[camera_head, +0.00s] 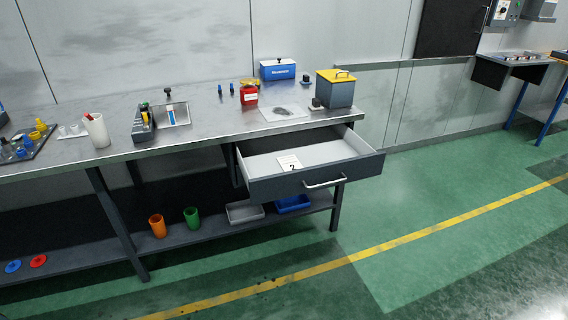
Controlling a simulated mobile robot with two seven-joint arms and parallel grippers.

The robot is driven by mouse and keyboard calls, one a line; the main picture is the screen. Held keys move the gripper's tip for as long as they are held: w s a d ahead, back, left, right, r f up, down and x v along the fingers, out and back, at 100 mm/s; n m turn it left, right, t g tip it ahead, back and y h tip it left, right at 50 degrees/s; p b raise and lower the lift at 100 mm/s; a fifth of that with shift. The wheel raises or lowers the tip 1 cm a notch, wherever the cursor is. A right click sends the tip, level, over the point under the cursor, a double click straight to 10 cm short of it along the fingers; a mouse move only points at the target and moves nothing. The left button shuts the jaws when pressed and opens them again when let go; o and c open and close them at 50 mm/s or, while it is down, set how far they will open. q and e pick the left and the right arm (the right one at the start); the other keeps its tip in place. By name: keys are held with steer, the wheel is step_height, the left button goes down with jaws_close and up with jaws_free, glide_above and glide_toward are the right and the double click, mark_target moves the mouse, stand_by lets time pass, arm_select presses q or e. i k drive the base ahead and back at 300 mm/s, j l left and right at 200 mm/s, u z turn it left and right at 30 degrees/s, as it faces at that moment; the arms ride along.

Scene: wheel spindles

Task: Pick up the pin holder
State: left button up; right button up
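A white cup (97,130) with red pen-like sticks in it stands upright on the left part of the workbench (205,135). It is the thing here that looks most like the pin holder, but no label confirms this. An orange cup (157,226) and a green cup (192,217) stand on the lower shelf (120,244); I see nothing sticking out of them. Neither of my grippers is in view.
The drawer (318,174) is open and juts out, with a card marked 2 inside. A dark tray (24,144) of small parts, a red container (249,94), a blue box (278,69) and a yellow-lidded bin (336,89) stand on the bench. The green floor in front is clear.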

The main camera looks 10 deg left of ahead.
mark_target(76, 133)
steer(key=u, duration=1.75)
steer(key=i+j+z, duration=0.1)
steer(key=z, duration=0.95)
steer(key=i+j+z, duration=0.1)
steer(key=j+z, duration=0.15)
steer(key=i+j+z, duration=0.1)
steer(key=j+z, duration=0.15)
steer(key=j, duration=0.15)
steer(key=j+z, duration=0.6)
steer(key=j, duration=0.85)
steer(key=j+z, duration=0.15)
steer(key=j, duration=0.95)
